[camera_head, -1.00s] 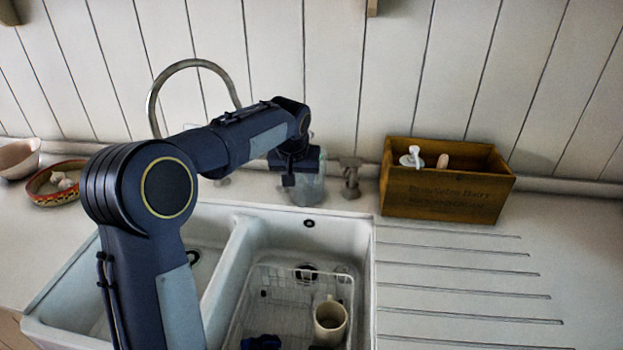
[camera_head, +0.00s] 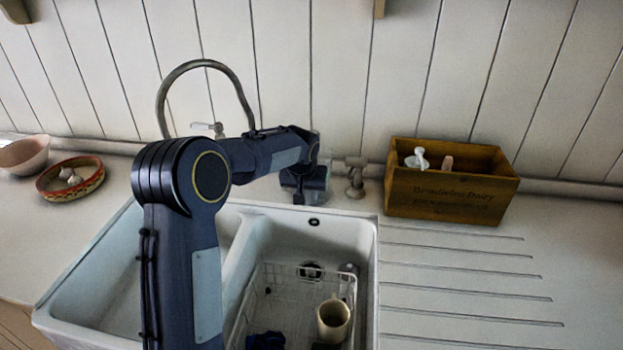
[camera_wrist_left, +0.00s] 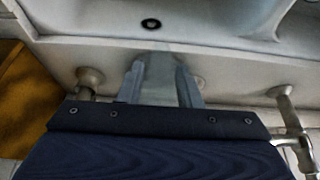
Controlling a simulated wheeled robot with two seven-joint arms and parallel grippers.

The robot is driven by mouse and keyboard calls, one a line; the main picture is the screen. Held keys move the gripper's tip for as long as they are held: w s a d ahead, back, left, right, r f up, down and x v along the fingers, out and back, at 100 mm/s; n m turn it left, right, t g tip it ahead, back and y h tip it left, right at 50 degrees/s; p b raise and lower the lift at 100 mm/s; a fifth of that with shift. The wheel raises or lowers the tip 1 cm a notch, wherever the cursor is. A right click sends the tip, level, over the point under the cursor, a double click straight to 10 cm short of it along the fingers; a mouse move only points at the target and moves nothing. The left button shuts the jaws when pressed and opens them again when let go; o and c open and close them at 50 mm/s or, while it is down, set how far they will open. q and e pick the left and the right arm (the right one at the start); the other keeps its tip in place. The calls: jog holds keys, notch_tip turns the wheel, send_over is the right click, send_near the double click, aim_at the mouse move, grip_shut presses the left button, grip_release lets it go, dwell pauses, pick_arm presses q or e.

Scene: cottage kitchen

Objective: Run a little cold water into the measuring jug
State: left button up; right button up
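My left arm reaches over the double sink (camera_head: 90,280) to the ledge behind it. My left gripper (camera_head: 318,190) points down there, left of a metal tap handle (camera_head: 355,178); a second tap handle (camera_head: 208,129) is farther left. The curved spout (camera_head: 205,63) rises behind my arm. In the left wrist view, my gripper's two fingers (camera_wrist_left: 160,82) stand apart with a pale, see-through patch between them. This may be the clear measuring jug, but I cannot tell whether the fingers touch it. My right gripper is not in view.
A white wire basket (camera_head: 270,285) in the right basin holds a cream mug (camera_head: 333,321) and a dark blue item (camera_head: 265,341). A wooden box (camera_head: 450,195) stands on the right, a patterned bowl (camera_head: 72,180) on the left. The grooved drainer (camera_head: 460,265) is clear.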

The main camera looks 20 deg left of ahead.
pick_arm(q)
grip_shut()
jog(key=shift+r, duration=0.1)
jog(key=shift+r, duration=0.45)
jog(key=shift+s+r+b, duration=0.2)
jog(key=shift+r+b, duration=0.05)
jog(key=shift+b, duration=0.15)
jog(key=s+d+b, duration=0.2)
jog(key=s, duration=0.6)
jog(key=s+d+b, duration=0.2)
jog(key=s, duration=0.7)
jog(key=shift+d, duration=0.25)
